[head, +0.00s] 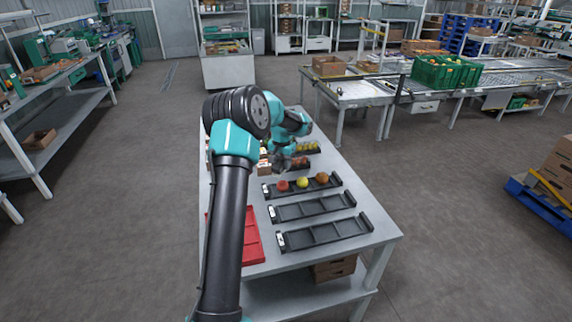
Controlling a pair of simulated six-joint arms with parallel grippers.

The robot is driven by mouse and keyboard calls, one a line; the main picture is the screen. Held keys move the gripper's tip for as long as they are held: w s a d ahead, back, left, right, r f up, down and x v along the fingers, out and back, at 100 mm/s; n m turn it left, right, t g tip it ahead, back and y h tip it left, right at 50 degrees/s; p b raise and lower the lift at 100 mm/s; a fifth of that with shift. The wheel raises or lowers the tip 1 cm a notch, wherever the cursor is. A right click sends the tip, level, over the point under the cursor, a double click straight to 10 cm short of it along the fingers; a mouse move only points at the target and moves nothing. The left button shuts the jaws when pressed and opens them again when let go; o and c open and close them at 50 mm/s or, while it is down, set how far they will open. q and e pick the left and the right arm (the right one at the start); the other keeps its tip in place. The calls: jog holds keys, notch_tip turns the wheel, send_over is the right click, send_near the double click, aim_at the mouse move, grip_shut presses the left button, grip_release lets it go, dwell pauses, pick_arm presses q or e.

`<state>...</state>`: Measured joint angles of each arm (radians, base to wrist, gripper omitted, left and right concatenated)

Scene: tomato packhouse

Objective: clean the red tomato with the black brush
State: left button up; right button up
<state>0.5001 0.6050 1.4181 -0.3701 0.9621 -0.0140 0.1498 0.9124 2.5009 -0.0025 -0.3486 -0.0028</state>
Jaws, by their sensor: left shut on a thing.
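A red tomato (283,185) sits at the left end of a black tray (336,179) on the table, beside a yellow one (302,183) and an orange-brown one (322,177). My left gripper (284,168) is above and just behind the red tomato. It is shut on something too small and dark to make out. I cannot pick out the black brush for certain. My left arm hides part of the table. My right gripper is not in view.
Two empty black trays (314,205) (327,233) lie nearer on the table (384,234). A red tray (254,247) is partly behind my arm. Another black tray with yellow-green produce (308,146) stands farther back. Small boxes (264,168) are near the gripper.

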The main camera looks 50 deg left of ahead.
aim_at(283, 181)
pick_arm(q)
jog(key=shift+f, duration=0.15)
jog(key=shift+f, duration=2.5)
jog(key=shift+f, duration=0.35)
jog(key=shift+w, duration=0.15)
jog(key=shift+w+a, duration=0.2)
jog(key=shift+w, duration=0.65)
jog(key=shift+f, duration=0.1)
jog(key=shift+s+d+f, duration=0.1)
jog(key=shift+s+d, duration=0.1)
jog(key=shift+s, duration=0.5)
jog(key=shift+s+d+r, duration=0.1)
jog(key=shift+s+d, duration=0.15)
jog(key=shift+s, duration=0.45)
jog(key=shift+s+d+f, duration=0.1)
jog(key=shift+s+d, duration=0.1)
jog(key=shift+s, duration=0.5)
jog(key=shift+c, duration=0.4)
